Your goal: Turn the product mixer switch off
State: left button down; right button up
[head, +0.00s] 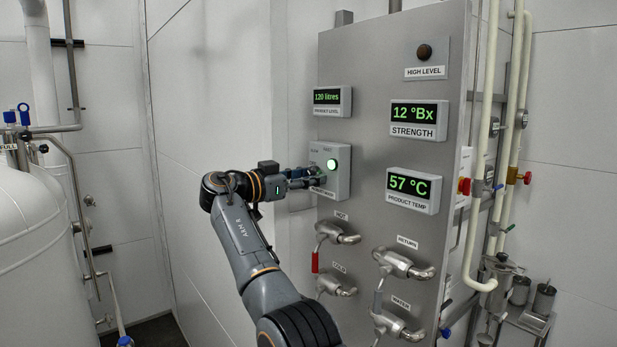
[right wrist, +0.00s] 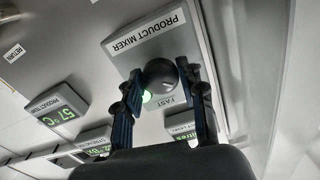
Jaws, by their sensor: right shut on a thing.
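The product mixer box (head: 343,184) is a grey box on the left side of the upright steel panel, with a lit green light (head: 332,164). My right gripper (head: 320,177) is at the front of this box. In the right wrist view the box (right wrist: 188,42) appears upside down, labelled PRODUCT MIXER and FAST. Its dark round switch knob (right wrist: 160,74) sits between the fingers of my right gripper (right wrist: 160,80), which is shut on it. The green light also shows there (right wrist: 146,97), partly behind a finger. I cannot tell the knob's setting. My left gripper is not in view.
The steel panel (head: 370,65) also carries displays for product level (head: 332,100), strength (head: 414,120) and product temperature (head: 413,189). Several valve handles stick out below, one with a red grip (head: 315,262). Pipes run along the right. A white tank (head: 35,250) stands at left.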

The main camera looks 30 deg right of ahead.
jog(key=n+p, duration=0.1)
jog(key=n, duration=0.7)
dwell(0.8)
jog(key=o, duration=1.2)
jog(key=shift+c, duration=0.2)
jog(key=s+a, duration=0.1)
jog(key=a, duration=1.1)
